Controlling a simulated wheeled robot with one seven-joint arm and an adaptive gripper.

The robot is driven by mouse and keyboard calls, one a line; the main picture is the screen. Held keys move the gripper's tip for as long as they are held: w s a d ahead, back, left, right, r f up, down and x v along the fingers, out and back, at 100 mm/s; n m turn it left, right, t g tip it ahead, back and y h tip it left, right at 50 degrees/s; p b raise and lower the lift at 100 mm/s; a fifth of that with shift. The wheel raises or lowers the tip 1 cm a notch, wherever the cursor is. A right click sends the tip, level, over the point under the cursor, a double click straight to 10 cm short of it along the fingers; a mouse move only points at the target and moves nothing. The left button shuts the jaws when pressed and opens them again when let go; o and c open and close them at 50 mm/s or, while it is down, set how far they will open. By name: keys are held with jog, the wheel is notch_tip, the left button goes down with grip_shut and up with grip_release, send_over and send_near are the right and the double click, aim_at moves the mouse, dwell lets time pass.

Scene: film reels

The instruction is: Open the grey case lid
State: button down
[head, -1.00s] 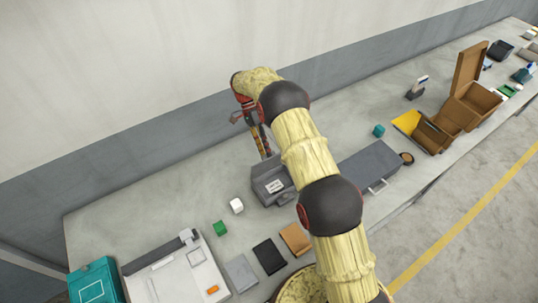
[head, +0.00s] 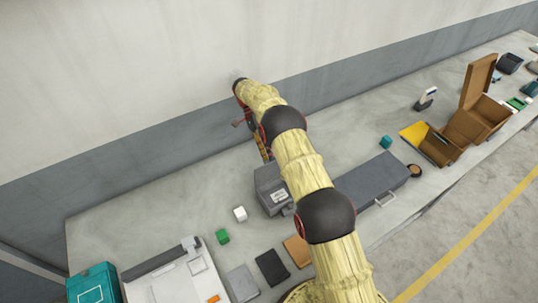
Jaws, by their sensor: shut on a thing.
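A grey case (head: 270,199) with a white label on its front stands near the middle of the table in the head view. A small latch or handle shows low on its right side, and my arm passes close in front of that side. My gripper (head: 264,153) reaches down at the case's far upper edge. It is shut on the case's lid there, though the contact is small and partly hidden behind the case. How far the lid is raised cannot be made out.
A flat dark grey case (head: 378,178) with a handle lies to the right, partly behind my arm. White and green blocks (head: 222,236) and flat squares (head: 271,267) lie left and in front. Open brown boxes (head: 468,126) stand farther right. The wall (head: 130,140) is close behind.

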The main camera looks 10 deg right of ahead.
jog(key=f, duration=0.1)
jog(key=s+f, duration=0.1)
jog(key=shift+f, duration=0.35)
jog(key=c, duration=2.2)
grip_release()
jog(key=o, duration=0.4)
jog(key=shift+w, duration=0.25)
jog(key=shift+c, duration=0.2)
jog(key=shift+r, duration=0.1)
jog(key=shift+c, duration=0.3)
jog(key=shift+r, duration=0.2)
notch_tip(320, 180, up, 10)
jog(key=shift+w+r, duration=0.15)
jog(key=shift+r, duration=0.05)
jog(key=shift+c, duration=0.3)
